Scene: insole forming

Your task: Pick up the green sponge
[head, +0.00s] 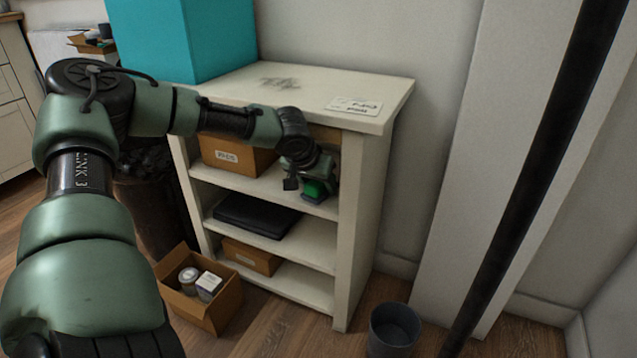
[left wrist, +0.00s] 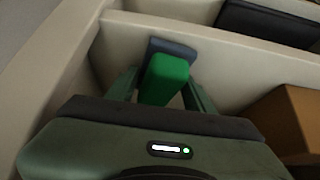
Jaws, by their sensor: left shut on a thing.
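The green sponge (head: 314,191) is at the right end of the upper compartment of a white shelf unit (head: 362,195). In the left wrist view the sponge (left wrist: 166,79) stands between the two fingers. My left gripper (head: 305,187) reaches into that compartment from the front and is shut on the sponge. Its fingers (left wrist: 160,92) flank the sponge in the left wrist view. A dark blue-grey piece (left wrist: 172,47) lies just beyond the sponge; I cannot tell what it is. My right gripper is not in view.
A cardboard box (head: 236,155) sits left of my gripper on the same shelf. A black flat object (head: 257,216) lies one shelf below, with another box (head: 252,257) at the bottom. An open carton (head: 204,312) and a grey bin (head: 393,330) stand on the floor.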

